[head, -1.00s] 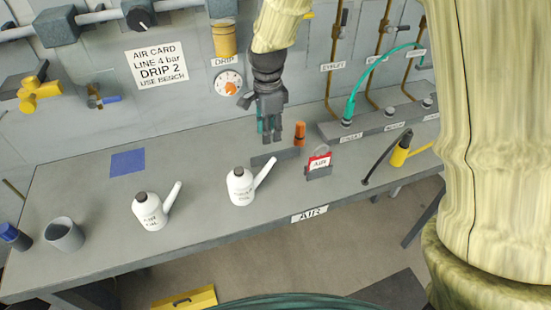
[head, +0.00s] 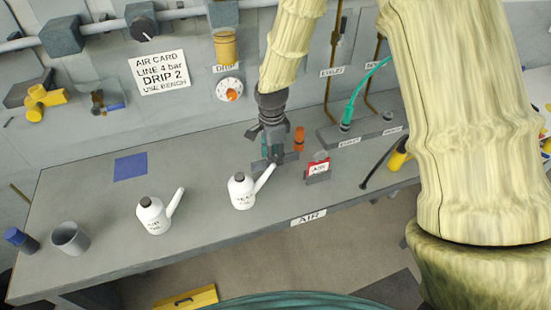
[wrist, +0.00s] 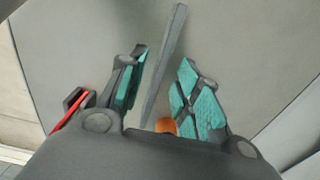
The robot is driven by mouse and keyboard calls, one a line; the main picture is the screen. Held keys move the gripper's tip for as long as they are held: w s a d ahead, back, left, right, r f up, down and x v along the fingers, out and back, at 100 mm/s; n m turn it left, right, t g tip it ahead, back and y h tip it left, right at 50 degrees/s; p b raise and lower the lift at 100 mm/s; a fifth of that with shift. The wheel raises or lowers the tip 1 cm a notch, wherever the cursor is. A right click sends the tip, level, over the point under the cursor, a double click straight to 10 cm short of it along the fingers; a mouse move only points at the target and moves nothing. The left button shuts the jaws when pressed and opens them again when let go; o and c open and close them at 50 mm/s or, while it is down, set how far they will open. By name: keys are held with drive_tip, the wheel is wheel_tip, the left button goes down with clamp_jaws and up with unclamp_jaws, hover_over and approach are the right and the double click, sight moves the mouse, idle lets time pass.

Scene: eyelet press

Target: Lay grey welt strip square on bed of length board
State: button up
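A long, narrow grey bar (wrist: 164,70), which may be the welt strip, shows between my fingers in the wrist view. In the head view the grey bar (head: 260,165) lies on the bench behind the right white oil can, partly hidden by my gripper. My gripper (head: 274,158) points down low over the bar. Its teal-padded fingers (wrist: 160,85) are apart on either side of the bar, with gaps visible. I cannot make out a length board in either view.
An orange cylinder (head: 299,138) stands close behind my gripper. A red-and-white tag holder (head: 317,170) is to the right. The right oil can (head: 242,192) stands close in front, its spout towards my gripper. Another can (head: 153,215) stands left. Bench space near the blue patch (head: 130,166) is clear.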

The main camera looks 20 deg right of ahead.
drive_tip(key=shift+f, duration=1.1)
clamp_jaws()
drive_tip(key=shift+r, duration=0.1)
